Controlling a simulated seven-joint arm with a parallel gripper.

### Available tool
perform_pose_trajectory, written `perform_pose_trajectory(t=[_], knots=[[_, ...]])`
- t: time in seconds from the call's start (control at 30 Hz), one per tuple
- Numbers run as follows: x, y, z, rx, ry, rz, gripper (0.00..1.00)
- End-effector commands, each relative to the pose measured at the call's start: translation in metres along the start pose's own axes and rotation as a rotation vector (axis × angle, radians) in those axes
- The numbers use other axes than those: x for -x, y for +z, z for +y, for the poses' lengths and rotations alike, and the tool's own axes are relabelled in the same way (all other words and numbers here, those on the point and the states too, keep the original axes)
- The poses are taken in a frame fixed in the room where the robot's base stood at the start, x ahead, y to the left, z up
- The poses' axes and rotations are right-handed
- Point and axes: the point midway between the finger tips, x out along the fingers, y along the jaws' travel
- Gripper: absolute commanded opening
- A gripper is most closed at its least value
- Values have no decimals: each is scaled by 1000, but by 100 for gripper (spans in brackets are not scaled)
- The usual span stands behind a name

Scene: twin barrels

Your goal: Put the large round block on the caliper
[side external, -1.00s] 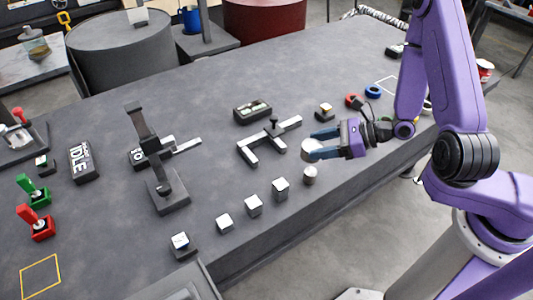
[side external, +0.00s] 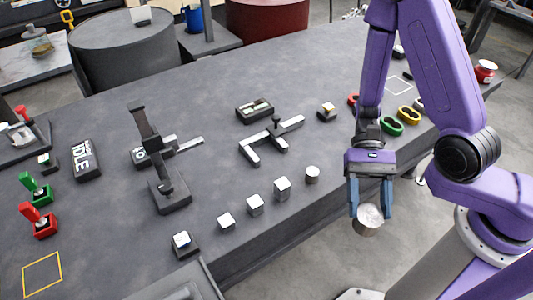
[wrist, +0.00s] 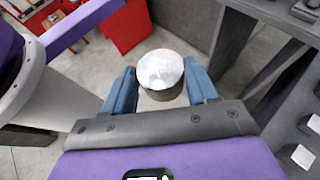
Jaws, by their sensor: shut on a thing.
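My gripper (side external: 370,200) is shut on the large round block (side external: 369,220), a short silvery cylinder. In the side view the block hangs past the table's front edge, over the floor. The wrist view shows the block (wrist: 160,72) between the blue fingers, its shiny flat face visible, with floor around it. The caliper (side external: 262,148), a dark and silver tool with jaws, appears to be the one lying near mid-table, well left of my gripper.
Several pale cubes stand in a row along the front edge, including one cube (side external: 282,187). A dark upright stand (side external: 155,160) is left of the caliper. Coloured rings (side external: 391,126) lie at the right end. A labelled box (side external: 85,160) is further left.

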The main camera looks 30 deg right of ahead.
Motion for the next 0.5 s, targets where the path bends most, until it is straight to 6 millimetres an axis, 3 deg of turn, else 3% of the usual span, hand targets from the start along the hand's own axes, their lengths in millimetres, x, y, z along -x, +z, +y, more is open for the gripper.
perform_pose_trajectory(t=[0.27,0.5], knots=[[5,-10,53,207,434,-5,0],[31,-35,85,387,808,-4,0]])
